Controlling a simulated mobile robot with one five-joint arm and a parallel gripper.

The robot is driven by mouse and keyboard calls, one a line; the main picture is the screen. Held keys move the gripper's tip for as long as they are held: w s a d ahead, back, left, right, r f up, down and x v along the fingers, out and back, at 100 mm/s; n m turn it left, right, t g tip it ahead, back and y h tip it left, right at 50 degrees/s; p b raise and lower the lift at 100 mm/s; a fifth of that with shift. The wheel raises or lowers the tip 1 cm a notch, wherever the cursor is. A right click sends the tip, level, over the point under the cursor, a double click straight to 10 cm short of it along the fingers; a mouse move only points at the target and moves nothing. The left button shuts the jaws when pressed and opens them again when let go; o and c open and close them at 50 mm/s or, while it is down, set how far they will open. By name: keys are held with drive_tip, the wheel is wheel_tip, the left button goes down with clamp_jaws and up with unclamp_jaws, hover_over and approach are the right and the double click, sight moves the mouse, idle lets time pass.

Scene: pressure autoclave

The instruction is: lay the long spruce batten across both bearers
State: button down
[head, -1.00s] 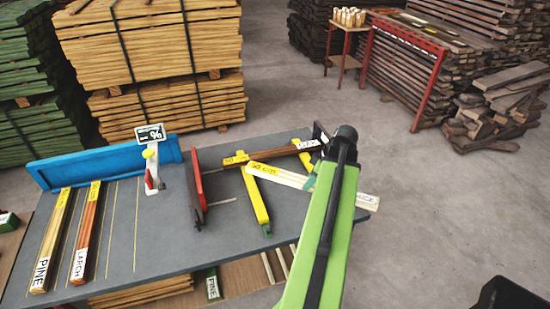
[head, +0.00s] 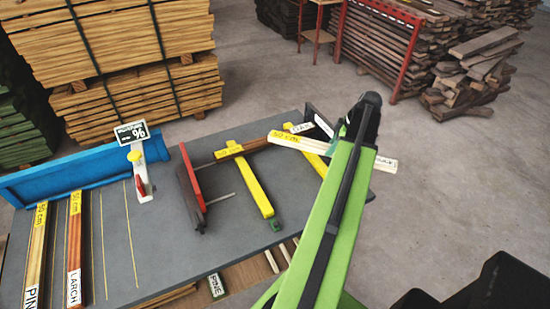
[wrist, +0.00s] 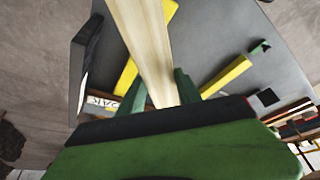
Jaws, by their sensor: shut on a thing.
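The long spruce batten (head: 292,142) is pale, with a yellow length label and a white name label. My gripper (head: 360,148) is shut on it and holds it over the right rear of the bench; its labelled right end juts past the bench edge. In the wrist view the batten (wrist: 145,40) runs between the green fingers of my gripper (wrist: 160,92). The left yellow bearer (head: 252,188) lies clear to the left of the batten. The right yellow bearer (head: 317,162) is partly hidden beneath it. Height above the bearers is hard to tell.
A dark brown labelled batten (head: 258,143) lies toward the bearers' rear ends. Pine (head: 36,245) and larch (head: 75,240) battens lie on the grey bench (head: 165,245).

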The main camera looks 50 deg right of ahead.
drive_tip(key=w+a+f+b, duration=0.2)
drive_tip(key=f+b, duration=0.2)
drive_tip(key=w+a+f+b, duration=0.2)
drive_tip(key=f+b, duration=0.1)
drive_tip(key=f, duration=0.1)
drive_tip(key=w+a+f+b, duration=0.2)
drive_tip(key=f+b, duration=0.2)
drive_tip(key=shift+w+a+b, duration=0.2)
drive_tip(key=shift+w+b, duration=0.1)
drive_tip(key=shift+w, duration=0.05)
drive_tip(key=c, duration=0.8)
unclamp_jaws()
drive_tip(key=shift+r, duration=0.15)
drive_tip(key=shift+c, duration=0.2)
drive_tip(key=shift+r, duration=0.1)
drive_tip(key=shift+r+p, duration=0.3)
drive_tip(key=shift+p, duration=0.2)
drive_tip(key=p+v, duration=1)
drive_tip(key=v, duration=0.1)
drive_tip(key=shift+s+d+r+p, duration=0.15)
drive_tip(key=shift+s+r+p, duration=0.05)
drive_tip(key=shift+s+p, duration=0.1)
